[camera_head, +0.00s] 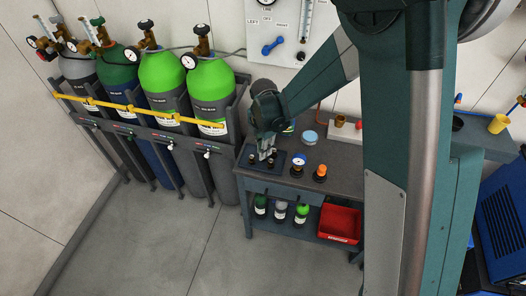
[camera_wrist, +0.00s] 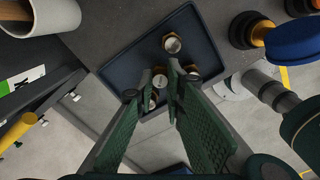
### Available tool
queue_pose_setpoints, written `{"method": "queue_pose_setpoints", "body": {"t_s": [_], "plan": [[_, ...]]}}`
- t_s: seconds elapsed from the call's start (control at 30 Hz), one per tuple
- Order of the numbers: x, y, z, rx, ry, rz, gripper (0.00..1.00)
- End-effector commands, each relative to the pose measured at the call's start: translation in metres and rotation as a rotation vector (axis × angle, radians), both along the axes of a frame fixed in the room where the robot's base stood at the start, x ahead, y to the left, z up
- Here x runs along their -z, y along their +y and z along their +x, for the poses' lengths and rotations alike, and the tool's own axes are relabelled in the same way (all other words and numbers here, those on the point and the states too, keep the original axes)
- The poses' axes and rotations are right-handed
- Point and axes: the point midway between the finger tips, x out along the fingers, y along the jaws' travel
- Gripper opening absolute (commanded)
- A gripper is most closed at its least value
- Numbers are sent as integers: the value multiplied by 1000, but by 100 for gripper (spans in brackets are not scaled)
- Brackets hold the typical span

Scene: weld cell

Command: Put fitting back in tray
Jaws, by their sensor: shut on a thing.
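The tray (camera_wrist: 120,68) is dark blue and shallow, and lies at the near left corner of the workbench. It also shows in the head view (camera_head: 284,160). A brass fitting (camera_wrist: 172,43) stands in its far part, and others show partly near my fingertips. My gripper (camera_wrist: 160,79) points down over the tray with its fingers around a brass fitting (camera_wrist: 159,81). In the head view my gripper (camera_head: 266,154) is low over the tray. I cannot tell whether the held fitting touches the tray floor; the fingers partly hide it.
A gauge (camera_head: 298,164) and an orange-topped part (camera_head: 320,173) stand right of the tray. A pale blue-lidded tin (camera_head: 309,138) is behind them. Gas cylinders (camera_head: 210,95) stand in a rack at left. A red bin (camera_head: 340,223) sits on the lower shelf.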

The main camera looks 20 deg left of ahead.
Motion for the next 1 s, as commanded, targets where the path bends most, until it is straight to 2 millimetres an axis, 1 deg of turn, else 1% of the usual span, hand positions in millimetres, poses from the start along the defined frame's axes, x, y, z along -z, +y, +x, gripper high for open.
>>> {"method": "queue_pose_setpoints", "body": {"t_s": [0.1, 0.43, 0.57, 0.6, 0.7, 1.0], "plan": [[6, 0, 0, 0, 0, 0, 0], [7, 0, 0, 0, 0, 0, 0], [11, 0, 0, 0, 0, 0, 0], [11, 0, 0, 0, 0, 0, 14], [10, 0, 0, 0, 0, 0, 27], [10, 0, 0, 0, 0, 0, 27]]}}
